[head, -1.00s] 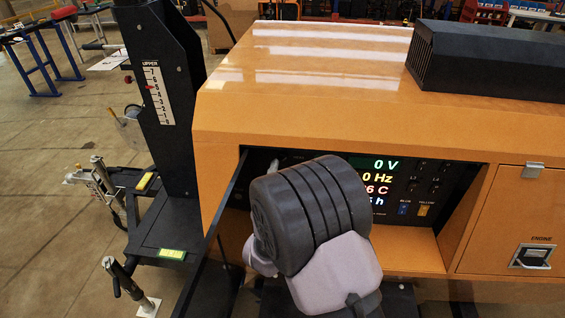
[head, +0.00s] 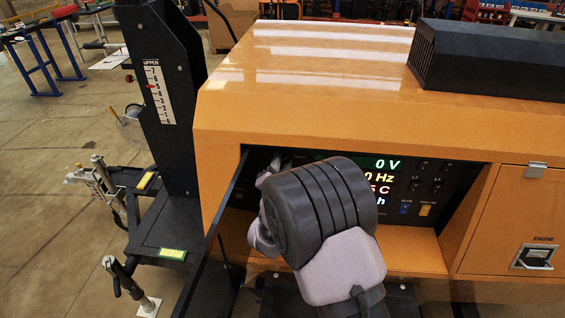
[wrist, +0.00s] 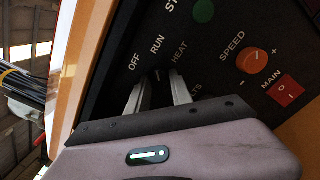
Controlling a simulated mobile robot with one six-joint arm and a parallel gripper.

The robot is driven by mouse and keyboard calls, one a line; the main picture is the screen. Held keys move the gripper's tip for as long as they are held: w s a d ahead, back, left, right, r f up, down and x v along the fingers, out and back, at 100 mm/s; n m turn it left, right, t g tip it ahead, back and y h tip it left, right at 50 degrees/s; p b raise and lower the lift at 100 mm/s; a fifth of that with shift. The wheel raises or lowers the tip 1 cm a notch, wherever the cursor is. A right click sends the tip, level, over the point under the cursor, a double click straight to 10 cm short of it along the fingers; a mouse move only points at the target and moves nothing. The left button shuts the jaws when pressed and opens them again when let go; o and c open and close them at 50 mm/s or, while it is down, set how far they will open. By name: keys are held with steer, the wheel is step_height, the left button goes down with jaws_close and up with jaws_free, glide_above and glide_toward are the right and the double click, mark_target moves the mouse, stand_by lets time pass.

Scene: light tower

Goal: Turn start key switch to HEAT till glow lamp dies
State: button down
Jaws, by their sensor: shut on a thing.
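In the wrist view, my gripper (wrist: 157,88) reaches the dark control panel with its two pale fingers. It is shut on the small dark start key switch (wrist: 156,75), which shows only in part between the fingertips. The labels OFF, RUN and HEAT are printed around the switch. Another label below HEAT is partly covered by a finger. The exact pointing of the switch is hard to read. In the head view, my dark rounded wrist covers the switch area of the panel (head: 462,185). I cannot make out the glow lamp in either view.
A green button (wrist: 204,11), an orange SPEED knob (wrist: 252,62) and a red MAIN switch (wrist: 284,91) sit on the panel. The panel is recessed in an orange housing (head: 300,95). A lit display (head: 385,163) is partly hidden. A black mast (head: 158,85) stands left.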

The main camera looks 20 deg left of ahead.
steer(key=shift+f, duration=0.1)
steer(key=shift+m+b, duration=4.3)
steer(key=shift+b, duration=0.2)
steer(key=c, duration=1.5)
jaws_free()
